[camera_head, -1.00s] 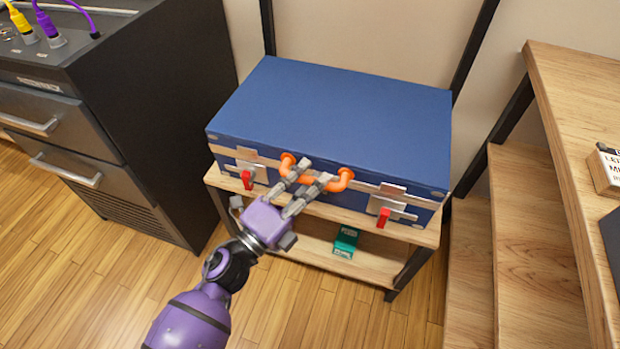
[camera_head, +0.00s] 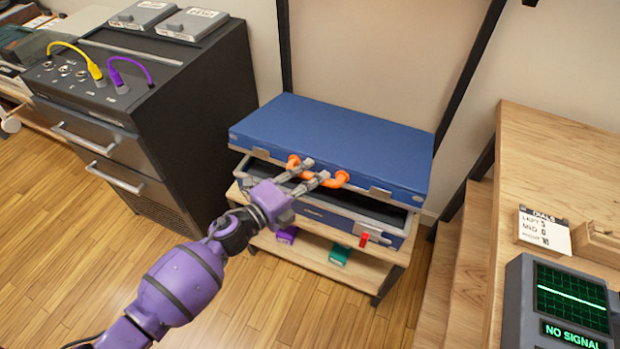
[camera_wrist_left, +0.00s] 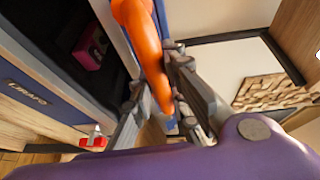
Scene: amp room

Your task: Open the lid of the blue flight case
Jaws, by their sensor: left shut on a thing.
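The blue flight case stands on a wooden shelf, and its blue lid (camera_head: 335,140) is raised a little at the front, with a dark gap above the case body (camera_head: 340,218). An orange handle (camera_head: 340,179) sits on the lid's front edge. My left gripper (camera_head: 312,172) is shut on this handle; the orange bar also shows between the fingers in the left wrist view (camera_wrist_left: 150,50). A red latch (camera_head: 363,240) hangs at the front right of the body. The left latch is hidden behind my arm. My right gripper is not in view.
A dark cabinet (camera_head: 165,120) with drawers and cables stands to the left. A wooden desk (camera_head: 545,150) with a screen (camera_head: 570,305) stands to the right. A purple box (camera_head: 287,235) and a green box (camera_head: 340,254) lie on the lower shelf. The floor in front is clear.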

